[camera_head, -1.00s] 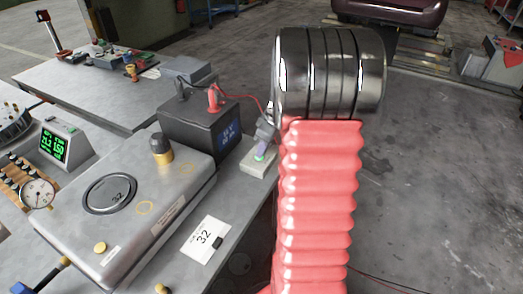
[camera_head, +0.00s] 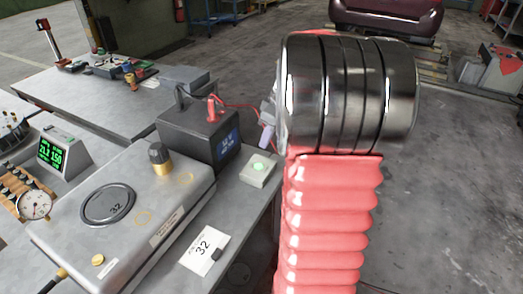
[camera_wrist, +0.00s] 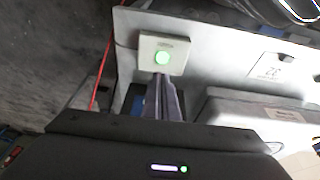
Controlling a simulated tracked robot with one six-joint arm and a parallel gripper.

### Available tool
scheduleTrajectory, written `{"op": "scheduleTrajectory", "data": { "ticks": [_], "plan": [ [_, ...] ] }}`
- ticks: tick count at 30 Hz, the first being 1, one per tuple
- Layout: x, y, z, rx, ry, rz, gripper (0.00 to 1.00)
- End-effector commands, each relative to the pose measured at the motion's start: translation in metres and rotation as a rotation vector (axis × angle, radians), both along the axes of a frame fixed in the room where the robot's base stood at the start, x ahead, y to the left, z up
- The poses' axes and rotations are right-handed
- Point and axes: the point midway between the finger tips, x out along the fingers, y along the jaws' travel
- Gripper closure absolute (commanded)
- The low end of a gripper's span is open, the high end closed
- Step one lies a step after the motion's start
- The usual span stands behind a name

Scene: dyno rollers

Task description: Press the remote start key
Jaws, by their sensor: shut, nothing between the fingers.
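The remote start key is a small pale box (camera_head: 258,170) with a round, green-lit button (camera_head: 259,167). It sits near the right edge of the grey bench, right of the black battery box. In the wrist view the box (camera_wrist: 178,42) and its glowing button (camera_wrist: 162,58) show just beyond my fingertips. My gripper (camera_head: 265,142) is shut and empty. In the head view its tips appear above the button with a gap between them. In the wrist view my gripper (camera_wrist: 163,78) points at the button's near side. My arm hides part of the gripper.
The black box (camera_head: 198,135) with a red clamp and cable stands close left of the key. A grey metal case (camera_head: 130,215) and a white card marked 32 (camera_head: 204,249) lie nearer. The floor right of the bench is mostly open.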

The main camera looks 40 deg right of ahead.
Motion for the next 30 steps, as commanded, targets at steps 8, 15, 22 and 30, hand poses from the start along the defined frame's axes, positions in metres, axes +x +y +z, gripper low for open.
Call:
{"op": "scheduleTrajectory", "data": {
  "ticks": [8,15,22,30],
  "plan": [
    [-0.009,-0.003,0.036,0.000,-0.001,0.002,1.00],
    [-0.010,-0.003,0.042,0.000,-0.001,0.003,1.00],
    [-0.010,-0.003,0.041,0.000,-0.001,0.004,1.00],
    [-0.009,-0.002,0.041,0.000,-0.001,0.005,1.00]
  ]
}}
